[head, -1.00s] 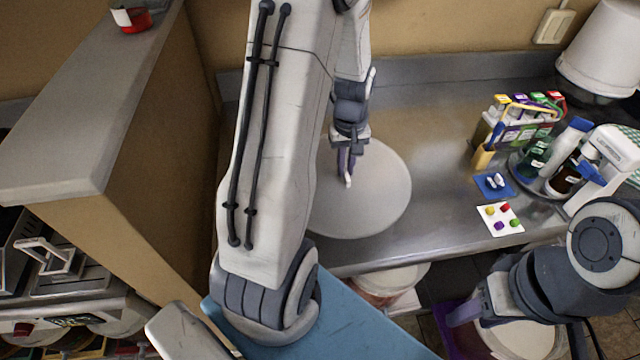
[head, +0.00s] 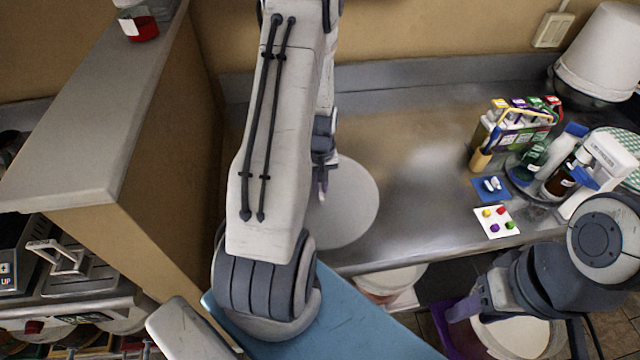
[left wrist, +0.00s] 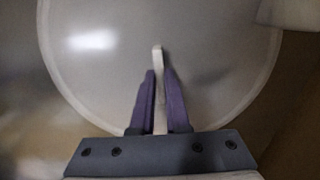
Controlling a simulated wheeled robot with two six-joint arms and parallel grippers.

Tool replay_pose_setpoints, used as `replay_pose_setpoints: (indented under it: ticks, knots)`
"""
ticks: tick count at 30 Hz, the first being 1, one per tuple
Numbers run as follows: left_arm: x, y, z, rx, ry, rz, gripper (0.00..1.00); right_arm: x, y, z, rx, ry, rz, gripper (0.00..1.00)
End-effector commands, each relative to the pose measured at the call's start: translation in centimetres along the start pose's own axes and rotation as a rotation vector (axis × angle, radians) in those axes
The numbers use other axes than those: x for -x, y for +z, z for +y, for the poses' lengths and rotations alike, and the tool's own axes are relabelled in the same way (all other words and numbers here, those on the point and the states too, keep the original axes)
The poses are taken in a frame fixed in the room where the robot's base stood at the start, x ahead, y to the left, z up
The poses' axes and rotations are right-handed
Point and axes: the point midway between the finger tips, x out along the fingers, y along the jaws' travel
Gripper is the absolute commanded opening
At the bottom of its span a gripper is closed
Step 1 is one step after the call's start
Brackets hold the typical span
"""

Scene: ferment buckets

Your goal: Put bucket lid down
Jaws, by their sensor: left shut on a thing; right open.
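The bucket lid (head: 350,205) is a round, pale grey-white disc at the left part of the steel counter in the head view. My left arm hides its left side. My left gripper (head: 322,190) is over the lid, and its purple fingers are shut on the lid's white upright handle. The left wrist view shows the lid (left wrist: 100,85) below the fingers (left wrist: 160,95), with the handle between them. I cannot tell whether the lid touches the counter. My right gripper (head: 465,312) is open at the lower right, beside an open white bucket (head: 515,338).
The counter (head: 415,150) is clear right of the lid. A wooden partition (head: 165,150) stands at the left. Another bucket (head: 392,280) is below the counter edge.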

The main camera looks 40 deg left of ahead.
Motion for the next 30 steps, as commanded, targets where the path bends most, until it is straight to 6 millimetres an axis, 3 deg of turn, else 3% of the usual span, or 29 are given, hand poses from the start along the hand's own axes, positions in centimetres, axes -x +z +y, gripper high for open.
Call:
replay_pose_setpoints:
  ticks: [12,15,25,30]
  knots:
    - [-1.1,0.0,0.0,0.0,0.0,0.001,0.0,-0.9,0.1,0.1,0.001,0.0,0.0,0.47]
    - [-1.0,0.0,0.0,0.0,0.0,0.0,0.43,-0.8,0.0,0.1,0.001,0.0,0.0,0.47]
    - [-0.9,0.0,0.0,0.0,0.0,0.0,0.43,-0.7,0.0,0.1,0.001,0.0,0.0,0.47]
    - [0.6,-0.1,0.0,0.0,0.001,0.002,0.43,0.1,0.0,0.0,0.0,0.0,0.001,0.47]
